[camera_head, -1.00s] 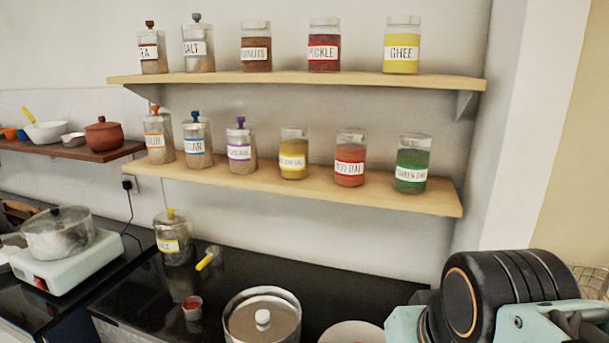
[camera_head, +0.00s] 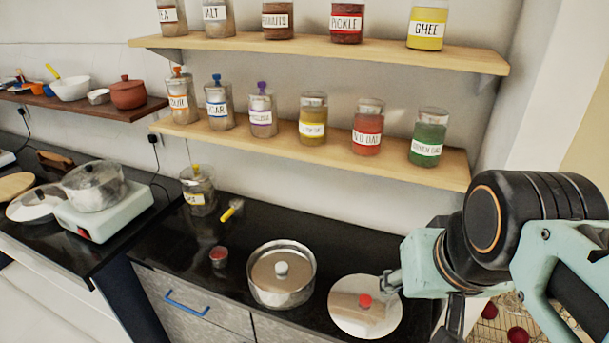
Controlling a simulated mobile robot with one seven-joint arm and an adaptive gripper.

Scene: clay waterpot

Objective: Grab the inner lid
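A steel pot (camera_head: 258,291) stands on the black counter. A flat lid (camera_head: 281,284) with a white knob sits inside its rim. A round pale lid or plate (camera_head: 343,318) with a red knob (camera_head: 365,301) lies to its right. A brown clay pot (camera_head: 128,93) with a lid stands on the dark left shelf. I cannot tell which one is the inner lid. My gripper (camera_head: 391,284) is at the lower right, close to the right edge of the red-knobbed lid. Its fingers are small and partly hidden by the arm, so I cannot see whether it touches anything.
A yellow-lidded jar (camera_head: 198,190), a yellow-handled utensil (camera_head: 231,209) and a small red-topped cup (camera_head: 218,257) stand left of the steel pot. Jars fill two wooden shelves (camera_head: 330,150) above. Dark counter is clear behind the steel pot.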

